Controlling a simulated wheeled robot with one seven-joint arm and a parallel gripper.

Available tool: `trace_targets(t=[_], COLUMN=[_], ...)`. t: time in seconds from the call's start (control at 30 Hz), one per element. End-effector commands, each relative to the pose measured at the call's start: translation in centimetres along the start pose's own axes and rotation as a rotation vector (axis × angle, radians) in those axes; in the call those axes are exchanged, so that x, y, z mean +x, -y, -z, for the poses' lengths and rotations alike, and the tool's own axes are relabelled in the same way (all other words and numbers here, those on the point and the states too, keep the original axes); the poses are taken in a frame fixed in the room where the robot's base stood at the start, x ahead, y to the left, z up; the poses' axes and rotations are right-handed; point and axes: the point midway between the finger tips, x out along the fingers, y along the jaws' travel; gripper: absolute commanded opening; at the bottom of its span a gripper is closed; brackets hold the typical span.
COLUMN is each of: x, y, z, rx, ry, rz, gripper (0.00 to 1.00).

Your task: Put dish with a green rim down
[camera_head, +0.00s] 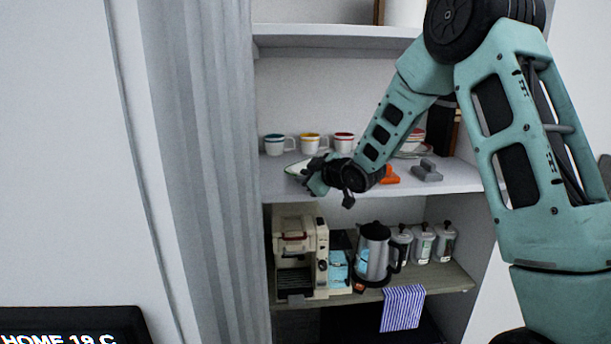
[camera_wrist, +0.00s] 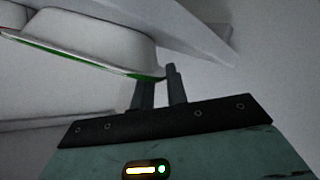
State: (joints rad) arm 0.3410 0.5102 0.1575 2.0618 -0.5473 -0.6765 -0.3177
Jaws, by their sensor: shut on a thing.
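The white dish with a green rim (camera_head: 294,169) is at the left of the middle shelf (camera_head: 440,186) in the head view, partly hidden by my gripper (camera_head: 312,178). In the wrist view the dish (camera_wrist: 90,45) shows at upper left, its green edge reaching the fingers. My gripper (camera_wrist: 160,88) is shut on the dish's rim. I cannot tell whether the dish touches the shelf.
Cups with blue (camera_head: 275,145), yellow (camera_head: 311,143) and red (camera_head: 343,143) rims stand behind the dish. An orange object (camera_head: 389,176), a grey object (camera_head: 427,171) and red-rimmed dishes (camera_head: 412,149) lie right. A coffee machine (camera_head: 300,250) and kettle (camera_head: 373,250) stand below.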

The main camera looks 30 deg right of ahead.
Motion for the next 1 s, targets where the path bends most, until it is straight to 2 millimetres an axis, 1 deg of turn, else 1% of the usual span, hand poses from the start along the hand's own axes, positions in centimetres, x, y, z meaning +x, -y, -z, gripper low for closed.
trace_targets(t=[0.07, 0.1, 0.17, 0.2, 0.47, 0.57, 0.67, 0.77, 1.0], x=[0.0, 0.0, 0.0, 0.0, 0.0, -0.5, -1.6, -3.3, -8.1], y=[0.3, 0.4, 0.4, 0.4, 0.2, 0.2, 0.2, 0.2, 0.1], z=[-0.4, -0.5, -0.5, -0.5, -0.2, -0.3, -0.3, -0.3, -0.2], rx=[0.003, 0.004, 0.004, 0.004, 0.002, 0.001, -0.001, -0.001, -0.002], ry=[0.008, 0.010, 0.010, 0.009, 0.005, 0.004, 0.003, 0.003, 0.003], rz=[0.006, 0.008, 0.008, 0.007, 0.005, 0.003, 0.002, 0.001, 0.001], gripper=[0.00, 0.18, 0.34, 0.37, 0.37, 0.37, 0.37, 0.37, 0.37])
